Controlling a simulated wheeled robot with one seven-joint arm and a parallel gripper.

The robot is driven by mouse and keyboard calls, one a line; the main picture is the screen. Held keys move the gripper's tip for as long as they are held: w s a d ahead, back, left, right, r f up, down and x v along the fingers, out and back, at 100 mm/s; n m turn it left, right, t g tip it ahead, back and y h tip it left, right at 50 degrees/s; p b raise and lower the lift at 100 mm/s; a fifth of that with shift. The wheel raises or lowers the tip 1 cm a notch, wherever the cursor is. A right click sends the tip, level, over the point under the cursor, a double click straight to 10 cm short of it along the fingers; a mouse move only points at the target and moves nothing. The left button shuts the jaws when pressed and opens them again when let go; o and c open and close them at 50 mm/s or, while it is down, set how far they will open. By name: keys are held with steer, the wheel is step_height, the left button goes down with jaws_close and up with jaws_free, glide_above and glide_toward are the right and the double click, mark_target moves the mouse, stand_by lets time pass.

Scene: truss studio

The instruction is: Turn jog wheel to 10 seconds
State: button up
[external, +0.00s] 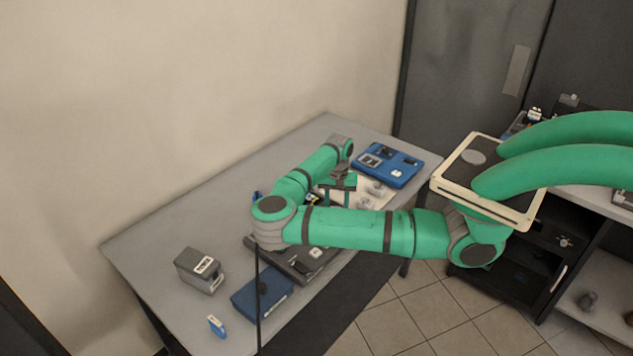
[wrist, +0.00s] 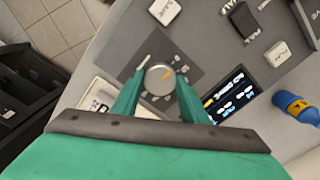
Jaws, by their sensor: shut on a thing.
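A dark screen (wrist: 226,95) with blue, white and yellow marks lies right of the wheel. In the external view, my arm reaches over the table, and the wheel cannot be made out there.
On the grey table (external: 150,245) are a dark console (external: 291,262), a blue case (external: 262,292), a grey box (external: 200,270), a small blue item (external: 217,326) and a blue device (external: 391,164). A blue and yellow object (wrist: 296,107) lies right in the wrist view.

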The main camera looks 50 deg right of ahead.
steer(key=shift+m, duration=2.8)
steer(key=o, duration=1.1)
steer(key=shift+r, duration=0.15)
step_height(320, 180, up, 11)
steer(key=shift+f, duration=0.2)
